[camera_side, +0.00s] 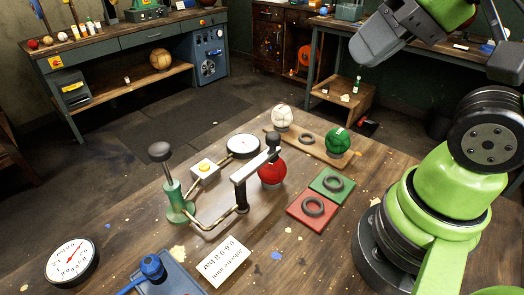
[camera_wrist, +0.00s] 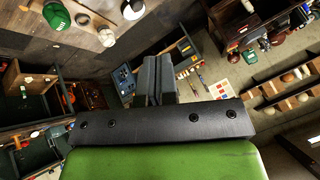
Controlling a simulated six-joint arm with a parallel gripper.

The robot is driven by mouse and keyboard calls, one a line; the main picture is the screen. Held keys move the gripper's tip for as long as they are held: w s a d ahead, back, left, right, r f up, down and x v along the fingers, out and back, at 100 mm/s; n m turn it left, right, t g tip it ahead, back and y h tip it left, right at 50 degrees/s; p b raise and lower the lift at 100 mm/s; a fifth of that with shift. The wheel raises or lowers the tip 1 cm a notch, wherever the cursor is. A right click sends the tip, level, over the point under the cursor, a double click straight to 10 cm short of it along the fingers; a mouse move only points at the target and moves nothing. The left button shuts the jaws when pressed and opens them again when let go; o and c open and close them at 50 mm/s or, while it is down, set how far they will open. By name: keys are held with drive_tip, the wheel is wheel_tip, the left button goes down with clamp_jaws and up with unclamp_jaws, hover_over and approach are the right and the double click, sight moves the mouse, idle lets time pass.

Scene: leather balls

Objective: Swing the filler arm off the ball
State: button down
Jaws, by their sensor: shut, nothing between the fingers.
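Whether the arm's tip touches the ball cannot be told. In the wrist view my gripper (camera_wrist: 153,62) has its two grey fingers together with nothing between them. It is away from the filler arm, which I cannot make out in that view.
A green pump (camera_side: 176,202) with a black knob stands left of the filler arm, piped to it. A gauge (camera_side: 243,146) lies behind. A wooden rack (camera_side: 318,153) holds white and green balls. Red (camera_side: 300,218) and green (camera_side: 343,183) pads carry black rings. A blue-grey tray (camera_side: 180,282) is in front.

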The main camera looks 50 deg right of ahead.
drive_tip(key=c, duration=1.8)
unclamp_jaws()
drive_tip(key=shift+c, duration=0.2)
drive_tip(key=o, duration=0.4)
drive_tip(key=shift+c, duration=0.2)
drive_tip(key=o, duration=0.3)
drive_tip(key=shift+w, duration=0.35)
drive_tip(key=o, duration=0.4)
drive_tip(key=w+n+g, duration=0.1)
drive_tip(key=w+n, duration=0.1)
drive_tip(key=w+f+n+g, duration=0.1)
drive_tip(key=w+n, duration=0.1)
drive_tip(key=w, duration=0.1)
drive_tip(key=w+f+n+g, duration=0.1)
drive_tip(key=w+n, duration=0.1)
drive_tip(key=shift+w+d+f+g+h, duration=0.2)
drive_tip(key=shift+d+g+h, duration=0.2)
drive_tip(key=shift+c, duration=0.2)
drive_tip(key=n+g+h, duration=0.1)
drive_tip(key=n+g, duration=0.2)
drive_tip(key=n, duration=0.4)
hover_over(273, 134)
wheel_tip(273, 134, down, 8)
drive_tip(key=shift+f, duration=0.2)
wheel_tip(273, 134, down, 9)
drive_tip(key=shift+f, duration=0.1)
